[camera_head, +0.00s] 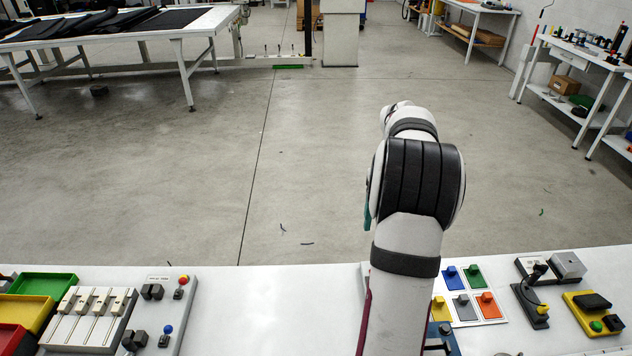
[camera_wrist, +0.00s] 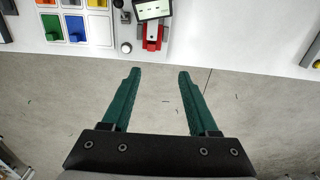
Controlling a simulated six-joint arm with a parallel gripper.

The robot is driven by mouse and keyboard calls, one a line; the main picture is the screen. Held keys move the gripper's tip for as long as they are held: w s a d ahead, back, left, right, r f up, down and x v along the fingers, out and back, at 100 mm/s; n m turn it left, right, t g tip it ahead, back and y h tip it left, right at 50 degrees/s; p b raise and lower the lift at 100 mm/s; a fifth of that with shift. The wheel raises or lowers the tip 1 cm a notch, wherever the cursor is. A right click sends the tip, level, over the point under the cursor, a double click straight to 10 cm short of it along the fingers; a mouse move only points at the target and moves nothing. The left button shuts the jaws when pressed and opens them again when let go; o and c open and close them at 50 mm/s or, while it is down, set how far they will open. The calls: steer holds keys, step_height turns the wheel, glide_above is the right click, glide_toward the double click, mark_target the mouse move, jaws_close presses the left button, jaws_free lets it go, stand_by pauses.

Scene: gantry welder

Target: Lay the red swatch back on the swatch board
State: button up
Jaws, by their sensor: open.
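My gripper (camera_wrist: 157,75) is open and empty, its two green fingers apart over the floor beyond the table's edge in the wrist view. The swatch board (camera_wrist: 86,38) lies at the upper left there, with green (camera_wrist: 52,30), blue (camera_wrist: 75,30) and other swatches. One of its cells, beside the blue one, looks bare. The board (camera_head: 498,318) is partly hidden by my arm in the head view. No red swatch can be made out for certain. A device with a red part (camera_wrist: 152,40) stands just past the fingertips in the wrist view.
Red, yellow and green bins (camera_head: 42,285), a slider panel (camera_head: 90,315) and a button panel (camera_head: 165,310) stand at the left. A dark cable-like tool (camera_head: 530,297) and a yellow switch box (camera_head: 594,312) stand at the right. The white table (camera_head: 265,310) is bare in the middle.

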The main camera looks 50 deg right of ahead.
steer(key=f, duration=0.5)
steer(key=d+f, duration=0.1)
steer(key=f, duration=0.5)
steer(key=s+f, duration=0.1)
steer(key=f, duration=0.4)
steer(key=shift+d+f, duration=0.25)
steer(key=shift+d, duration=0.05)
jaws_close()
steer(key=w+d, duration=0.5)
steer(key=shift+r, duration=0.2)
step_height(320, 180, up, 6)
steer(key=shift+r, duration=0.25)
stand_by(0.5)
